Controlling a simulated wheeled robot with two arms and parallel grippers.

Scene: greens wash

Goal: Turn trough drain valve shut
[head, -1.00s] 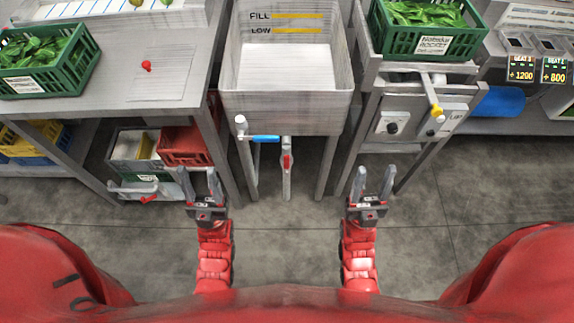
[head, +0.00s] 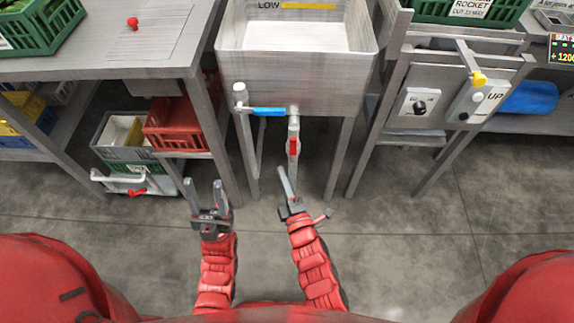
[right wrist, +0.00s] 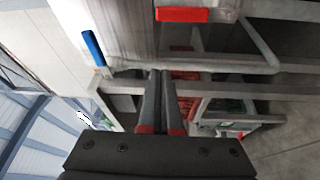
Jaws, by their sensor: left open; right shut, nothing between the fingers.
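The trough (head: 296,88) stands ahead with a drain pipe (head: 293,172) hanging below it. The drain valve's red handle (head: 293,146) lies along the pipe, in line with it. It also shows at the top of the right wrist view (right wrist: 182,14). My right gripper (head: 282,170) is shut and empty, in front of and below the red handle, with no contact visible. In the right wrist view its fingers (right wrist: 160,75) are together, pointing left of the red handle. My left gripper (head: 203,182) is open and empty, to the left of the pipe.
A blue-handled valve (head: 268,112) sits at the trough's lower front, close above the red handle. Trough legs (head: 338,160) flank the pipe. A shelf with a red crate (head: 180,124) is at left; a control panel (head: 420,104) is at right.

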